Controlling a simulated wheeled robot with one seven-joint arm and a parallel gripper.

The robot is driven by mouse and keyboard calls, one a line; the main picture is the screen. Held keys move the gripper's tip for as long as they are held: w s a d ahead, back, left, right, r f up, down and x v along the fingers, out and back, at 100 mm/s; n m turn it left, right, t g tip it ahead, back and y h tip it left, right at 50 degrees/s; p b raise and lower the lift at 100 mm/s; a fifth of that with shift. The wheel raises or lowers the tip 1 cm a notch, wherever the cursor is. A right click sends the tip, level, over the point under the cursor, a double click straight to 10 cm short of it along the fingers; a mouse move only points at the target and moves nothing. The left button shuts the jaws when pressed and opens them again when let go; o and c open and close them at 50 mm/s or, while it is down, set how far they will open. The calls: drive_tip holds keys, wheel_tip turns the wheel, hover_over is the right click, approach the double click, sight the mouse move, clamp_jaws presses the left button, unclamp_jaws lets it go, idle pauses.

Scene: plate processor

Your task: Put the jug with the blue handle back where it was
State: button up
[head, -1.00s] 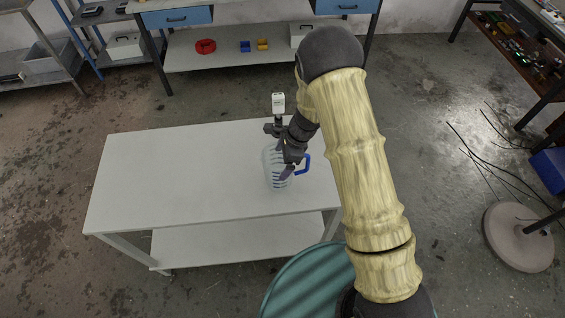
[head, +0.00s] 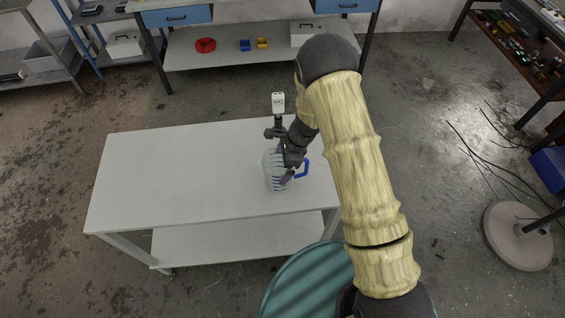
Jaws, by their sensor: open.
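The clear jug with the blue handle (head: 274,183) stands upright on the white table (head: 165,185), near its right end. Its handle (head: 304,170) points to the right. My gripper (head: 287,178) points down at the jug, with its fingers at the jug's upper part, left of the handle. The jaws are open. The fingertips are small and partly seen against the clear wall, so I cannot tell whether they are inside the jug or in front of it, or whether they touch it.
The left and middle of the table top are clear. A teal round drum (head: 305,285) is at the front. Cables (head: 490,150) lie on the floor at right.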

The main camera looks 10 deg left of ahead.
drive_tip(key=b+v, duration=0.2)
drive_tip(key=v, duration=1)
drive_tip(key=shift+d, duration=0.1)
drive_tip(key=s+d+r+n+t+h, duration=0.1)
drive_tip(key=s+d+r+n+h, duration=0.1)
drive_tip(key=s+d+r+n, duration=0.4)
drive_tip(key=s+d+r+n+t+h, duration=0.1)
drive_tip(key=s+d+r+n+t, duration=0.1)
drive_tip(key=s+d+r+n, duration=0.4)
drive_tip(key=s+d+n, duration=0.3)
drive_tip(key=d, duration=0.3)
drive_tip(key=shift+s+r+t+h, duration=0.2)
drive_tip(key=shift+r+t+h, duration=0.1)
drive_tip(key=shift+h, duration=0.1)
drive_tip(key=shift+d, duration=0.2)
